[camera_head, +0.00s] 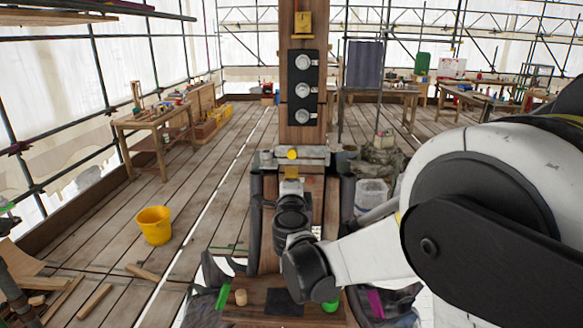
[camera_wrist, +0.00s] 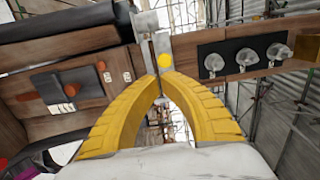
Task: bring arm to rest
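My gripper (camera_wrist: 159,82) has two yellow ribbed fingers that arch together and meet at their tips in the wrist view. I see nothing held between them. In the head view my gripper (camera_head: 291,173) is mostly hidden behind my wrist and points at the wooden post. I cannot tell whether the tips touch the bracket. My arm reaches in from the right, bent at the elbow.
The wooden post (camera_head: 303,20) carries a black panel (camera_head: 303,75) with three silvery round fittings. A low board (camera_head: 255,300) in front holds a dark pad and small pieces. A yellow bucket (camera_head: 154,225) stands on the left floor. Workbenches stand farther back; the left plank floor is largely clear.

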